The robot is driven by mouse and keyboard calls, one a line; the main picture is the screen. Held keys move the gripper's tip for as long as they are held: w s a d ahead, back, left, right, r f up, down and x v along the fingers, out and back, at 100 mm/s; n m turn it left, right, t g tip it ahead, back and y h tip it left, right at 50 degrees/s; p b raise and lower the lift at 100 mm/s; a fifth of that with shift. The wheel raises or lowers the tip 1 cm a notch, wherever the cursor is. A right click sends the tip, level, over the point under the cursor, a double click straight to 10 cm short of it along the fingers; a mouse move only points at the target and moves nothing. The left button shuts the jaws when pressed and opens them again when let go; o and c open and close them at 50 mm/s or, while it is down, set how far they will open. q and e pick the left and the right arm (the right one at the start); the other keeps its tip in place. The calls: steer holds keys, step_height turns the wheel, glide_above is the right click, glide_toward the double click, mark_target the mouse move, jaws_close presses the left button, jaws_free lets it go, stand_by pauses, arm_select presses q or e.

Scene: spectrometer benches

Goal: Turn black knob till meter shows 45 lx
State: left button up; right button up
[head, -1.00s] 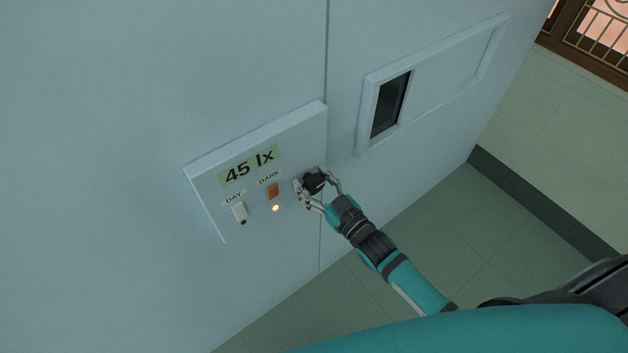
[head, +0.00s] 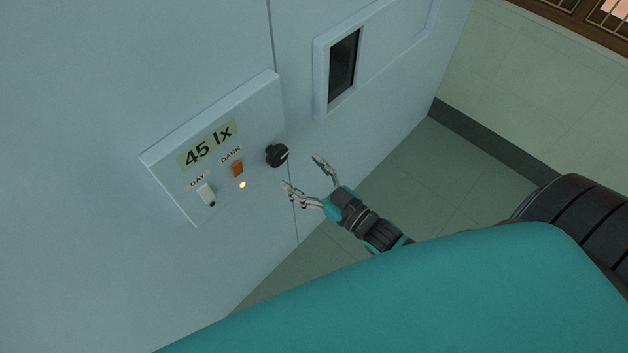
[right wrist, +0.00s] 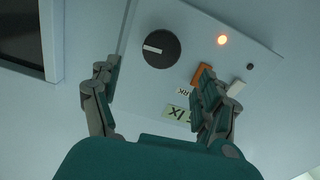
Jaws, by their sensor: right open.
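The black knob (head: 277,155) sits on the right part of the pale control panel (head: 262,95), with a white pointer line on its face. It also shows whole in the right wrist view (right wrist: 159,48), past the fingertips. The meter (head: 207,145) on the panel reads 45 lx. My right gripper (head: 303,172) is open and empty, in front of the panel and apart from the knob. Its two fingers also show spread wide in the right wrist view (right wrist: 154,75). My left gripper is not in view.
An orange DARK switch (head: 237,169), a white DAY switch (head: 206,194) and a lit orange lamp (head: 242,184) are on the panel. A framed dark window (head: 343,66) is right of the panel. Open floor (head: 395,175) lies right of the wall.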

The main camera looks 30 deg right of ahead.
steer(key=shift+v, duration=1.5)
steer(key=s+d+f+m+g+h, duration=0.1)
steer(key=s+d+f+g+h, duration=0.15)
steer(key=f, duration=0.75)
steer(key=s+d+f+g+h+b, duration=0.1)
steer(key=s+f+g, duration=0.25)
steer(key=f, duration=0.75)
steer(key=s+d+f+m+g+h, duration=0.1)
steer(key=s+d+f+g, duration=0.15)
steer(key=f, duration=0.75)
steer(key=s+f+g+h, duration=0.1)
steer(key=s+f+g, duration=0.2)
steer(key=s+f, duration=0.4)
steer(key=s+a+f+g, duration=0.1)
steer(key=s+f+g, duration=0.3)
steer(key=s, duration=1.3)
step_height(320, 180, down, 5)
steer(key=shift+a+r+m+h+b, duration=0.15)
steer(key=shift+m+h+b, duration=0.2)
steer(key=shift+b, duration=0.1)
steer(key=shift+g, duration=0.25)
